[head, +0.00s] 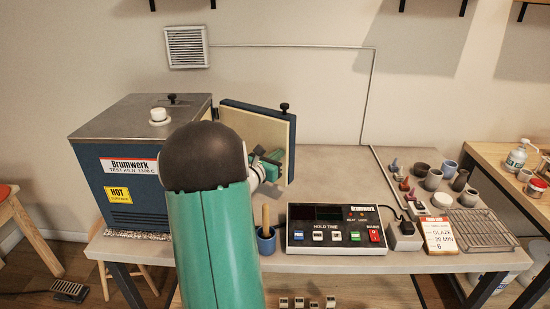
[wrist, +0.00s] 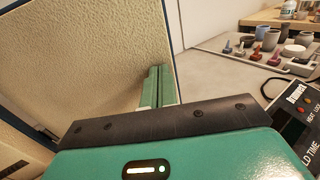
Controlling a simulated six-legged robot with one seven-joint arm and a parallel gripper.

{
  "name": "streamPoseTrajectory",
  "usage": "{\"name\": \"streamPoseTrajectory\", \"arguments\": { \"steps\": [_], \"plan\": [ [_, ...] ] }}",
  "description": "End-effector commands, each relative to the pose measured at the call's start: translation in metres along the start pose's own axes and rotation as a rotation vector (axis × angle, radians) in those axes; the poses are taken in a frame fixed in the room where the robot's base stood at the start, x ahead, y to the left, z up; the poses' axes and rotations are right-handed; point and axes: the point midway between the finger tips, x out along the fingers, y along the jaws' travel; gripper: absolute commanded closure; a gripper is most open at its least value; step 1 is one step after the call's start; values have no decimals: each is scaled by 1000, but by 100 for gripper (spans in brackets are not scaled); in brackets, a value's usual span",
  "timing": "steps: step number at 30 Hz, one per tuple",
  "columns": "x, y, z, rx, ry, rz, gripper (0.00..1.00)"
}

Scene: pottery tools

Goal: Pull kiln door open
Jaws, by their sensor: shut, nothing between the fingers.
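The kiln (head: 130,160) is a blue box with a grey metal top, at the left of the table in the head view. Its door (head: 282,135) stands swung open to the right, cream lining facing me, with a dark knob at its top corner. The lining also fills the left of the wrist view (wrist: 80,60). My gripper (head: 275,157) is at the lining side of the door, shut and empty. Its green fingers (wrist: 155,85) lie together in the wrist view; I cannot tell if they touch the lining. My arm hides part of the kiln's front and opening.
A controller box (head: 335,228) and a blue cup (head: 266,240) with a wooden tool stand right of my arm. Pots, small tools, a card (head: 438,235) and a wire rack (head: 480,230) lie farther right. Bare tabletop (head: 335,165) lies right of the door.

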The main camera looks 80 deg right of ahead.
Motion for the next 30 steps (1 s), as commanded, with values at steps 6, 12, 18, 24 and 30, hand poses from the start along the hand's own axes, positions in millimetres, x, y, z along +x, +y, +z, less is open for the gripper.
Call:
{"name": "streamPoseTrajectory", "arguments": {
  "steps": [6,12,18,24,30],
  "plan": [
    [53,-1,0,-2,-3,-3,100],
    [91,5,0,-1,-2,-2,100],
    [100,7,0,0,-1,0,100],
    [99,6,0,0,-1,0,100],
    [98,8,0,-1,-1,0,100]
  ]
}}
